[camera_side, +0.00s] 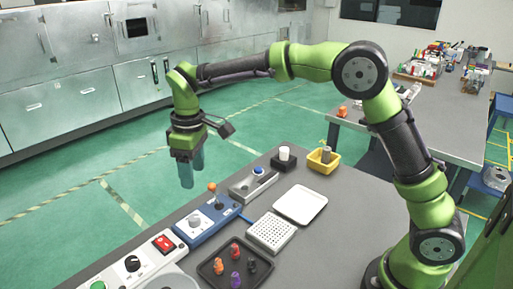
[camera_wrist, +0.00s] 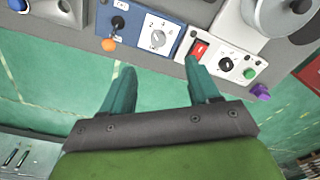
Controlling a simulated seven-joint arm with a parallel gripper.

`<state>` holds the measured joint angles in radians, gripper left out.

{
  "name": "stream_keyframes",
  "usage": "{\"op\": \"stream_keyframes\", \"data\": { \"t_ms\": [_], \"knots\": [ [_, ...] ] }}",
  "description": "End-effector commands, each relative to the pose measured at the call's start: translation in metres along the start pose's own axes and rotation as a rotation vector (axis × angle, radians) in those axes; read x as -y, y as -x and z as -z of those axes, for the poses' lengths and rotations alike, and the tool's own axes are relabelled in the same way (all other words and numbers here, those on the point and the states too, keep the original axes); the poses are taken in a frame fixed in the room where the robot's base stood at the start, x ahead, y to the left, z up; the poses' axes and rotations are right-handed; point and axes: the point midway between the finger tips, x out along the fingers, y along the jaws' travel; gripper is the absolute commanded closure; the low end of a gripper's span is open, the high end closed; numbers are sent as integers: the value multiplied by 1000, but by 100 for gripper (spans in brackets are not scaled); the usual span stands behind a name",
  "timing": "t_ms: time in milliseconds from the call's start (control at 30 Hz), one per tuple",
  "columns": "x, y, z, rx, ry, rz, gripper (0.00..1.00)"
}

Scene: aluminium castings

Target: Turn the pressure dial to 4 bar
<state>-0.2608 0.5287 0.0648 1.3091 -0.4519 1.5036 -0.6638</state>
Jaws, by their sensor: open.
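The likely pressure dial is a grey knob on a white scale plate, on a blue box (camera_side: 207,225). In the side view the dial (camera_side: 195,221) is near the table's far left edge. The wrist view shows the dial (camera_wrist: 157,39) with a 2 and a 4 legible beside it; the pointer direction is too small to tell. My gripper (camera_side: 192,180) is open and empty, pointing down, above and beyond the box, apart from it. In the wrist view my gripper's teal fingers (camera_wrist: 159,68) are spread, with the dial ahead of the gap.
An orange-tipped lever (camera_wrist: 108,44) stands beside the dial on the blue box. A neighbouring panel carries a red switch (camera_wrist: 199,50), a black knob (camera_wrist: 226,65) and a green button (camera_wrist: 249,73). A dark tray (camera_side: 233,267) holds coloured pieces. A white tray (camera_side: 300,204) lies farther right.

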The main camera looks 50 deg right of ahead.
Motion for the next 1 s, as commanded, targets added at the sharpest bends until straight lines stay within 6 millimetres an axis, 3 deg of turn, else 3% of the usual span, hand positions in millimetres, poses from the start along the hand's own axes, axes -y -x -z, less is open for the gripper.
{"op": "stream_keyframes", "data": {
  "t_ms": [33,133,233,433,1000],
  "knots": [
    [0,-4,12,17,55,-3,39],
    [-5,3,24,29,141,-11,39],
    [-6,18,24,33,207,-15,39],
    [-4,6,20,48,242,-3,39],
    [-5,-112,15,47,239,-2,39]
  ]
}}
